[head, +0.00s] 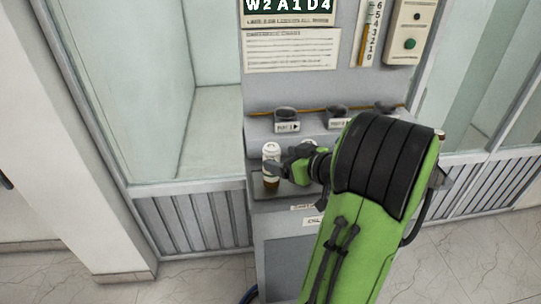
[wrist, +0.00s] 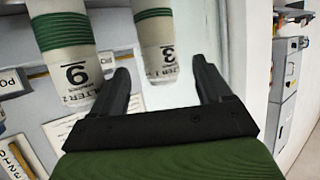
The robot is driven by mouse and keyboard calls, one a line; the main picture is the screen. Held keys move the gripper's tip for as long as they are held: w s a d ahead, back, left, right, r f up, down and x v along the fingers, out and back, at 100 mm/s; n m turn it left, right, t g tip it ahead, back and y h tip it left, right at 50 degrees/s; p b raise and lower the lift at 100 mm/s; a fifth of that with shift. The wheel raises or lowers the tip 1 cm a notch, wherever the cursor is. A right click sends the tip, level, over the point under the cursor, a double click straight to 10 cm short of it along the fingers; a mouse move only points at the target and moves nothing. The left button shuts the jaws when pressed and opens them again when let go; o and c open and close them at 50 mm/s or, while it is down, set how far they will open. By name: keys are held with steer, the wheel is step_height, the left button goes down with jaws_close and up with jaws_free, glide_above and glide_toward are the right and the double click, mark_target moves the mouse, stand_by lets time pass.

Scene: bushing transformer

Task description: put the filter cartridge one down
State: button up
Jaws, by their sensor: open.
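In the wrist view, a white cartridge with a green ribbed band, marked 3 and partly readable as filter 1 (wrist: 158,50), lies between the tips of my open gripper (wrist: 160,68). A gap shows on both sides of it. In the head view, a white cartridge with a brown lower end (head: 270,160) stands upright on the grey ledge (head: 262,191), just left of my gripper (head: 284,168). I take it to be the same one. A second similar cartridge, filter 2 (wrist: 72,60), is at the left in the wrist view.
A grey cabinet (head: 285,85) with signs and a gauge stands behind the ledge. My arm hides the right part of the ledge. Glazed panels flank the cabinet.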

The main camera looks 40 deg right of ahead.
steer(key=v, duration=0.5)
steer(key=w+a+f+n+g+y, duration=0.1)
steer(key=a+g+y, duration=0.15)
steer(key=a, duration=0.65)
steer(key=w+a+n+g+y, duration=0.1)
steer(key=a+g, duration=0.2)
steer(key=a, duration=0.5)
steer(key=s+a+m+g+h, duration=0.1)
steer(key=s+a+g+h, duration=0.1)
steer(key=s+a, duration=0.6)
steer(key=s+h, duration=0.1)
steer(key=s, duration=0.3)
steer(key=shift+s+m, duration=0.2)
steer(key=shift+m, duration=0.2)
steer(key=shift+f+g, duration=0.1)
steer(key=shift+g, duration=0.15)
step_height(320, 180, up, 10)
steer(key=p, duration=0.9)
steer(key=shift+f+p, duration=0.2)
steer(key=shift+p, duration=0.15)
